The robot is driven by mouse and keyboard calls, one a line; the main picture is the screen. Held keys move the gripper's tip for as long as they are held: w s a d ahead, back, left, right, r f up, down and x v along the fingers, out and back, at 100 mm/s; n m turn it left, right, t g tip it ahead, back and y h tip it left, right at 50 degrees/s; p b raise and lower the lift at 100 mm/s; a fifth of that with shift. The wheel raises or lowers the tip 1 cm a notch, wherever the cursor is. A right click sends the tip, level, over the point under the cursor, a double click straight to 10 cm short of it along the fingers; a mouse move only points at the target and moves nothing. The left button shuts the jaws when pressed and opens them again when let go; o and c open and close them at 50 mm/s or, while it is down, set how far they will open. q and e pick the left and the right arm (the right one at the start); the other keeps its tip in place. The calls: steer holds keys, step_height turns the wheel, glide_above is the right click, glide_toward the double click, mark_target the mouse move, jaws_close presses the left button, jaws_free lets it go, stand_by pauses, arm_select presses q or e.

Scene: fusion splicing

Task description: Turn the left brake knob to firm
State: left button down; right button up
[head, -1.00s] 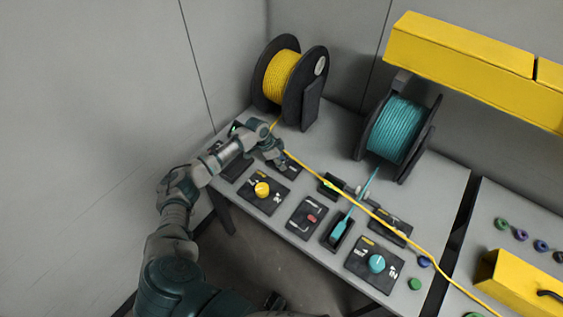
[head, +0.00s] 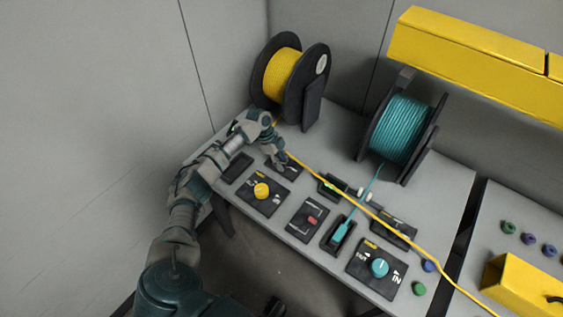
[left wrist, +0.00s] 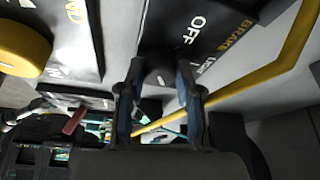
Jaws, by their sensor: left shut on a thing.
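The left brake plate (head: 292,172) is a dark panel in front of the yellow reel, mostly covered by my gripper in the head view. In the left wrist view its plate (left wrist: 212,22) shows the words OFF and BRAKE. The left brake knob (left wrist: 158,72) is dark and round and sits between my fingers. My left gripper (head: 279,164) reaches down onto the plate from above. In the left wrist view its two fingers (left wrist: 160,98) are shut on the knob, one on each side. My right gripper is not in view.
A yellow knob (head: 261,190) stands on a plate just in front. The yellow cable (head: 330,186) runs close by on the right, from the yellow reel (head: 281,76). A red switch (head: 312,220), teal knob (head: 379,268) and teal reel (head: 401,130) are further right.

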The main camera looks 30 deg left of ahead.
arm_select(q)
steer(key=shift+a, duration=0.1)
steer(key=c, duration=1)
jaws_free()
steer(key=shift+o, duration=1.1)
steer(key=shift+f, duration=0.1)
steer(key=shift+a, duration=0.1)
steer(key=v, duration=1.1)
steer(key=shift+a+r, duration=0.25)
steer(key=shift+r, duration=0.1)
